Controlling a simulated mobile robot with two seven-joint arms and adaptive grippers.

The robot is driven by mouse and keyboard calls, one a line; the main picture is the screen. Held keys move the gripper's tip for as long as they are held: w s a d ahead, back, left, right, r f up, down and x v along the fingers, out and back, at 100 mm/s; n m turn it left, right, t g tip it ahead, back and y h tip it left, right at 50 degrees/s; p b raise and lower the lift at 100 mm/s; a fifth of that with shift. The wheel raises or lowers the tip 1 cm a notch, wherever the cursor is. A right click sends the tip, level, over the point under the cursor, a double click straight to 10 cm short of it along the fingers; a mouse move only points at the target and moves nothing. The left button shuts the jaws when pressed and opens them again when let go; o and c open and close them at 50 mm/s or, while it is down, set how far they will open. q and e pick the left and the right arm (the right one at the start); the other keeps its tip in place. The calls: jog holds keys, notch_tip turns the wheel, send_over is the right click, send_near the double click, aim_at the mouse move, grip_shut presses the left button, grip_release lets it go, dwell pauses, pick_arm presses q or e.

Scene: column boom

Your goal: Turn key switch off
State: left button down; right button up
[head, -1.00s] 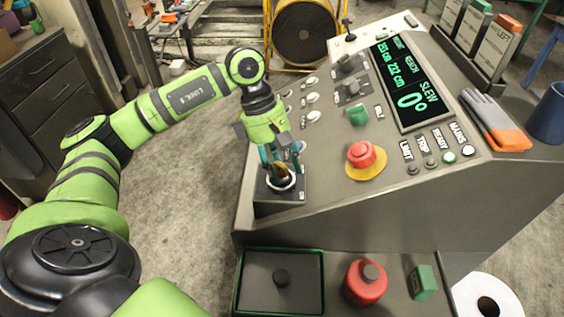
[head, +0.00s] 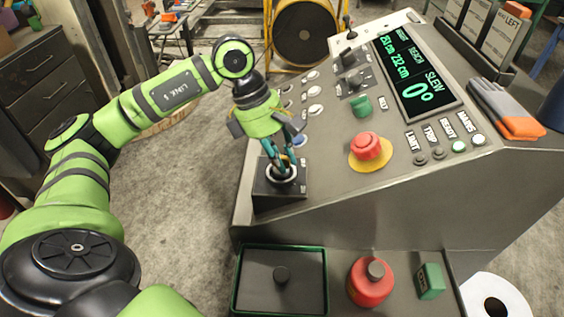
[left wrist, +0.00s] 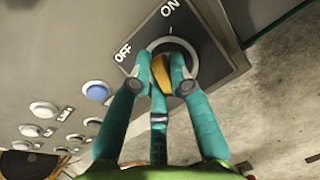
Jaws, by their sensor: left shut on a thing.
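The key switch shows in the left wrist view as a dark square plate (left wrist: 217,52) with a pale round ring and the words OFF and ON. An orange-yellow key (left wrist: 161,73) stands in it. My left gripper (left wrist: 167,70) has its teal fingers on either side of the key and is shut on it. In the head view the left gripper (head: 281,168) reaches down onto the switch block (head: 266,198) at the panel's near left corner. There the fingers mostly hide the key. Its exact angle is hard to read. My right gripper is not in view.
A red mushroom button (head: 368,146) on a yellow base lies right of the switch. Several push buttons (head: 315,91) sit beyond it. A glove (head: 505,110) lies at the right.

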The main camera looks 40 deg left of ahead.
pick_arm(q)
jog(key=n+t+b, duration=0.1)
jog(key=n+b, duration=0.1)
jog(key=shift+f+n, duration=0.15)
jog(key=shift+n, duration=0.25)
jog(key=n+t+y+b, duration=0.1)
jog(key=n, duration=0.1)
jog(key=shift+n, duration=0.4)
jog(key=n+y+b, duration=0.1)
jog(key=n, duration=0.2)
jog(key=shift+t, duration=0.4)
jog(key=shift+s+a+n+y+b, duration=0.15)
jog(key=shift+n+y+b, duration=0.45)
jog(key=shift+n, duration=1.1)
jog(key=c, duration=1.1)
grip_release()
jog(key=shift+r, duration=0.25)
